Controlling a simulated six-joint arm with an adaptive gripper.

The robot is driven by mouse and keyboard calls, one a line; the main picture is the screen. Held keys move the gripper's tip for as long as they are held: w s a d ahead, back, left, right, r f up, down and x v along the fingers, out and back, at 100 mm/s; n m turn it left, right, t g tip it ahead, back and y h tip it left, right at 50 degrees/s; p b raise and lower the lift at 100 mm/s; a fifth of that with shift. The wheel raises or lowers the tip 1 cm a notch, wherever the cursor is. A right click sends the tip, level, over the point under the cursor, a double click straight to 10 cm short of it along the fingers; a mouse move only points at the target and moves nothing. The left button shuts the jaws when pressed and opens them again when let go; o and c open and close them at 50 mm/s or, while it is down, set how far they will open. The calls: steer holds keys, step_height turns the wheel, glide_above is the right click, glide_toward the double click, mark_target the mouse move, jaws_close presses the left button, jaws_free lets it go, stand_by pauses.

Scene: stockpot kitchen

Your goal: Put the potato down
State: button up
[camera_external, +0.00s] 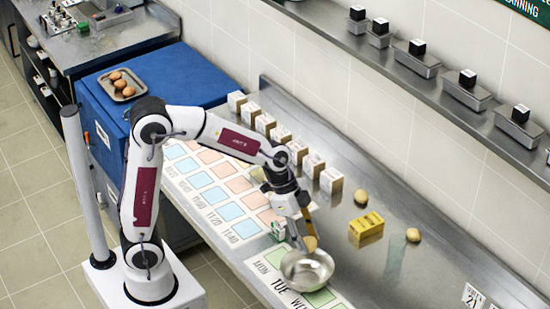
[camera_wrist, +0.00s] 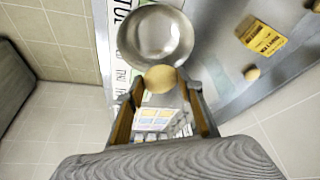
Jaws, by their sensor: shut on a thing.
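My gripper (camera_wrist: 163,95) is shut on a round tan potato (camera_wrist: 160,78), held between the ends of its two fingers. A shiny metal bowl (camera_wrist: 155,38) lies just beyond the potato in the wrist view, and the potato overlaps its near rim. In the external view my gripper (camera_external: 307,232) points down at the back rim of the bowl (camera_external: 307,272). I cannot tell whether the potato touches the rim. The visible inside of the bowl looks empty. Two other potatoes lie on the steel counter, one near the wall (camera_external: 361,196) and one further right (camera_external: 413,235).
A yellow box (camera_external: 366,226) stands right of the bowl. Several white-and-brown boxes line the wall side. A printed mat (camera_external: 225,190) covers the counter's front. The counter's right end has free room.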

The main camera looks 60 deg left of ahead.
glide_above(304, 279)
steer(key=shift+f, duration=4.8)
steer(key=o, duration=1.2)
steer(key=shift+r, duration=3.55)
